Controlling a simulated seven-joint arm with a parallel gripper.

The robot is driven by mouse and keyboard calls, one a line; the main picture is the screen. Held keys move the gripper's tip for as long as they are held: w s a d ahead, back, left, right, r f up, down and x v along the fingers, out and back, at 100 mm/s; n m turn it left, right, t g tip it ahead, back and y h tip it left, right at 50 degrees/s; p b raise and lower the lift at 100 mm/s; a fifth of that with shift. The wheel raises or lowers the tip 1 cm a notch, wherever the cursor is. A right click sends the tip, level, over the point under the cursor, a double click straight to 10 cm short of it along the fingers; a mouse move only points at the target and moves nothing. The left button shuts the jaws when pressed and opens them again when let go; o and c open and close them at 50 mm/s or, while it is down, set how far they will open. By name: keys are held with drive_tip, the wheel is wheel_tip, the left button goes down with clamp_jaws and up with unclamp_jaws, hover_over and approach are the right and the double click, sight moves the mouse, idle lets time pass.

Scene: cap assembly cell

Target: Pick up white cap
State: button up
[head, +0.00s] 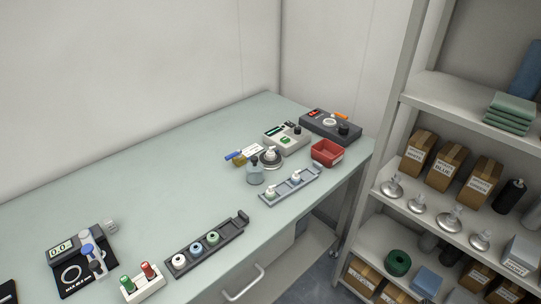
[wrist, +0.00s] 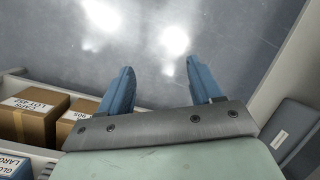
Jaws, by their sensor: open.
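The white cap (head: 179,261) sits at the near left end of a dark rack (head: 230,231) near the front edge of the table. It is round with a dark centre. A blue cap (head: 196,248) and a green cap (head: 212,237) sit beside it in the same rack. My gripper (wrist: 159,66) shows only in the wrist view, with two blue fingers spread wide and nothing between them. It points at bare grey floor, away from the caps. No cap shows in the wrist view.
A white block with green and red pegs (head: 143,284) stands close left of the rack. A black device (head: 75,285) is farther left. Shelves with boxes (head: 448,165) stand at right. The table's middle is clear.

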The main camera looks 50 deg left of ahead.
drive_tip(key=w+a+r+n+t, duration=0.2)
drive_tip(key=w+a+r+n, duration=0.2)
drive_tip(key=w+a+r, duration=0.7)
wheel_tip(320, 180, up, 42)
drive_tip(key=n+y, duration=0.3)
drive_tip(key=n, duration=1.1)
hover_over(272, 148)
drive_tip(key=w+d, duration=0.3)
drive_tip(key=d, duration=0.1)
drive_tip(key=shift+g, duration=0.4)
drive_tip(key=x, duration=0.8)
drive_tip(key=shift+w, duration=0.1)
drive_tip(key=shift+a+x, duration=0.15)
drive_tip(key=shift+x, duration=1.1)
drive_tip(key=shift+a+x, duration=0.1)
drive_tip(key=shift+x, duration=1.15)
drive_tip(key=shift+s+r, duration=0.15)
drive_tip(key=shift+s, duration=0.05)
drive_tip(key=c, duration=0.8)
drive_tip(key=shift+c, duration=0.2)
